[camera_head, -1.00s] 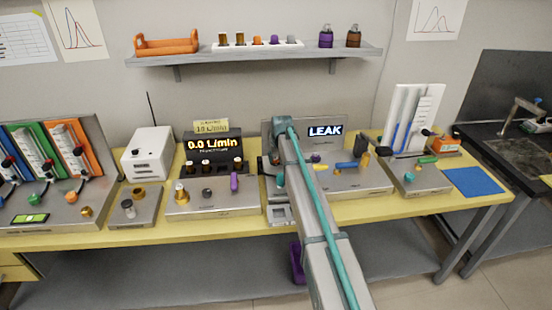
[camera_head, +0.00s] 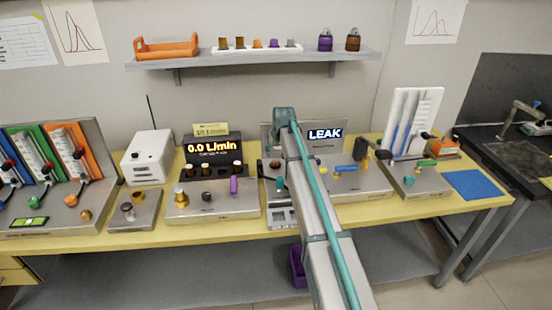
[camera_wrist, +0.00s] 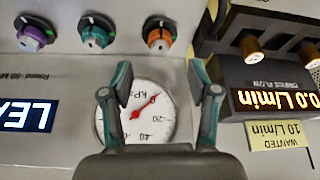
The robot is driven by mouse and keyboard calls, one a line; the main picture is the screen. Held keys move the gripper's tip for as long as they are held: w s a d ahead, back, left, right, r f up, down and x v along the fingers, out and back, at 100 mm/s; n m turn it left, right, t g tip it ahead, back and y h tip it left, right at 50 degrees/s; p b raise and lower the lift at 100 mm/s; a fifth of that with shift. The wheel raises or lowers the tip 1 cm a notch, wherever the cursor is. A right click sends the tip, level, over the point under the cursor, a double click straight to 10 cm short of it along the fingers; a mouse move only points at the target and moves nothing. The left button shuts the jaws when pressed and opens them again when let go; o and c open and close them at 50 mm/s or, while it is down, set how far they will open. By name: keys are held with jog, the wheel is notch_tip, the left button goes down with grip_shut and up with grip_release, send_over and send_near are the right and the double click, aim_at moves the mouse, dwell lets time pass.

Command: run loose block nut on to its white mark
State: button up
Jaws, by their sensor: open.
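My gripper (camera_wrist: 161,88) is open and empty in the wrist view. Its two fingers stand apart in front of a round white kPa gauge (camera_wrist: 155,108) on the panel with the LEAK display (camera_wrist: 28,115). I cannot tell for sure which part is the loose block nut. A brass nut-like piece (camera_head: 138,197) shows on a small grey block (camera_head: 147,216), left of the flow-meter unit in the head view. Another brass piece (camera_head: 86,215) is on the panel farther left. No white mark can be made out. My arm hides part of the bench's middle.
In the wrist view, purple (camera_wrist: 34,34), teal (camera_wrist: 97,33) and orange (camera_wrist: 159,36) knobs stand above the gauge. The flow-meter display (camera_wrist: 277,102) is at right, with a yellow card (camera_wrist: 278,135). A blue mat (camera_head: 473,184) lies at the bench's right end.

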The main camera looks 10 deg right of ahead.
jog(key=v, duration=0.5)
jog(key=shift+r, duration=0.35)
